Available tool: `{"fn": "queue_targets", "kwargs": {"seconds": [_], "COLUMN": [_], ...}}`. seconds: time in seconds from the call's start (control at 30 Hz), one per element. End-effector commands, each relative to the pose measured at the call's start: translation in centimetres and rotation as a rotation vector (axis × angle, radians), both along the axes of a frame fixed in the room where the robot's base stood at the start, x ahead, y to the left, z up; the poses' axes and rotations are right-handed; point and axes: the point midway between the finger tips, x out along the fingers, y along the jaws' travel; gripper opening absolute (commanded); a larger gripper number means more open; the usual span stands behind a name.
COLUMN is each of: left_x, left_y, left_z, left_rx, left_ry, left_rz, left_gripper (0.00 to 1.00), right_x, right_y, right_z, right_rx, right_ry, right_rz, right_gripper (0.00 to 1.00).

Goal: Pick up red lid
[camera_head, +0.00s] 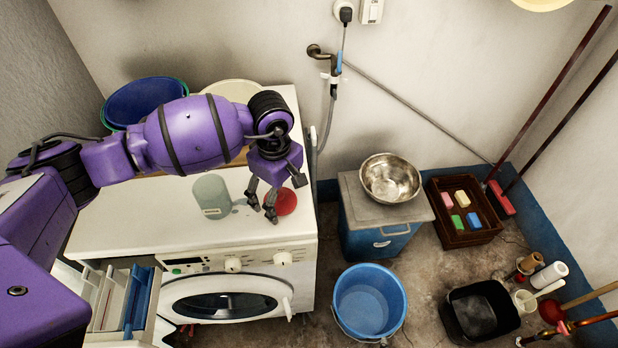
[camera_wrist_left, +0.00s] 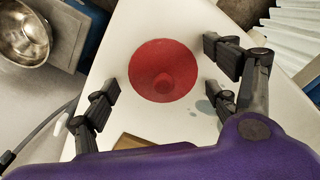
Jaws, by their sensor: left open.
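The red lid (camera_head: 286,202) lies on the white top of the washing machine (camera_head: 130,213), near its right edge. In the left wrist view the red lid (camera_wrist_left: 163,72) is round with a small raised knob, and it shows between the fingers. My left gripper (camera_head: 262,212) is open and empty, pointing down just left of the lid. In the left wrist view the fingers of my left gripper (camera_wrist_left: 160,70) stand apart on either side of the lid. I cannot tell whether they touch it. My right gripper is not in view.
A pale green canister (camera_head: 211,195) stands left of the gripper on the machine top. Blue and cream basins (camera_head: 145,100) sit at the back. A metal bowl (camera_head: 390,178) rests on a cabinet to the right. A blue bucket (camera_head: 370,302) stands on the floor.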

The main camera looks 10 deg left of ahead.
Motion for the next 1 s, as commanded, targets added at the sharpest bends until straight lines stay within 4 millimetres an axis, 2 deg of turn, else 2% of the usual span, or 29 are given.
{"fn": "queue_targets", "kwargs": {"seconds": [0.1,0.37,0.47,0.77,0.87,1.0], "left_x": [-0.1,-0.1,-0.1,0.0,0.1,-0.1], "left_y": [0.0,0.0,0.1,0.1,0.1,0.0], "left_z": [-0.1,-0.1,-0.1,0.4,1.3,3.5], "left_rx": [0.000,0.000,0.000,0.000,0.001,0.000], "left_ry": [0.002,0.002,0.002,0.001,0.000,-0.001], "left_rz": [0.001,0.001,0.001,0.002,0.002,-0.001], "left_gripper": [0.77,0.43,0.39,0.39,0.39,0.39], "right_x": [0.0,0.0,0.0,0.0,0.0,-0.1], "right_y": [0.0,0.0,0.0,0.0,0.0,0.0], "right_z": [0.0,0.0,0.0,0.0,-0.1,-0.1], "right_rx": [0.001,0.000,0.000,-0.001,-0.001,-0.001], "right_ry": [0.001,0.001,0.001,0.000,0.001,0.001], "right_rz": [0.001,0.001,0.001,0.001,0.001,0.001], "right_gripper": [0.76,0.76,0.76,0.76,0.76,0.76]}}
